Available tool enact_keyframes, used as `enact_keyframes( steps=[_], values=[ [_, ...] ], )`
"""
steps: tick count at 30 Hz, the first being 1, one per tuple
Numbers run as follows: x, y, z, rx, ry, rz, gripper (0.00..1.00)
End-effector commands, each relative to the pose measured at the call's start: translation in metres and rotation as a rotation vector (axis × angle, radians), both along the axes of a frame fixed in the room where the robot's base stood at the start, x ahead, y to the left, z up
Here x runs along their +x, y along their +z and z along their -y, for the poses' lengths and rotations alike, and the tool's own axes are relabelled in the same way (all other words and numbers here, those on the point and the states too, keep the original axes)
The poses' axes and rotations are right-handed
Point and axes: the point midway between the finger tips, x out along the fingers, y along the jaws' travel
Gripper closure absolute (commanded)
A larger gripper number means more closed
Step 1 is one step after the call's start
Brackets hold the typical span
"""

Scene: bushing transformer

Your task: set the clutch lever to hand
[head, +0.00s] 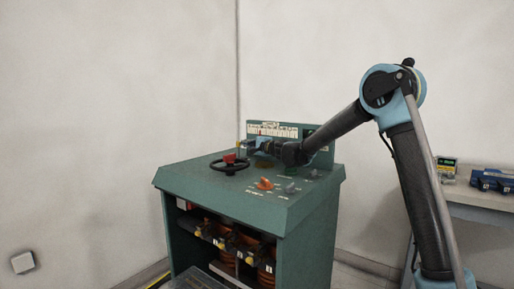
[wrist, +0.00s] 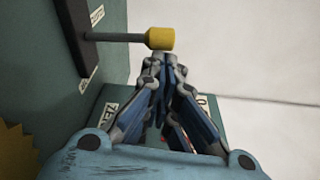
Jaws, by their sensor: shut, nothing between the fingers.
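The lever with a yellow knob (wrist: 160,39) sticks out of a dark slot plate (wrist: 88,35) on a green panel in the wrist view. Small white labels sit near the slot's two ends; their text is too small to read surely. My gripper (wrist: 164,60) is shut and empty. Its fingertips are right below the knob in the picture, close to it or touching; I cannot tell which. In the head view my gripper (head: 250,146) is over the back of the green console, in front of its upright panel. The lever is not clear there.
The green console (head: 190,185) carries a dark handwheel (head: 229,166) with a red part, an orange knob (head: 264,183) and grey knobs. A yellow toothed disc (wrist: 14,152) shows in the wrist view. A side table (head: 480,197) with devices stands at right.

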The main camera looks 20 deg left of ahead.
Motion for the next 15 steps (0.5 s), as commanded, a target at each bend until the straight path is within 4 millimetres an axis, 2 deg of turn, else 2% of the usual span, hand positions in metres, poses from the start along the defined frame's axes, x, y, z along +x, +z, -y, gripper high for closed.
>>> enact_keyframes(
  steps=[9,15],
  values=[
    [-0.021,0.003,-0.005,0.000,0.001,0.000,1.00],
    [-0.029,0.003,-0.007,0.000,0.000,-0.001,1.00]
  ],
)
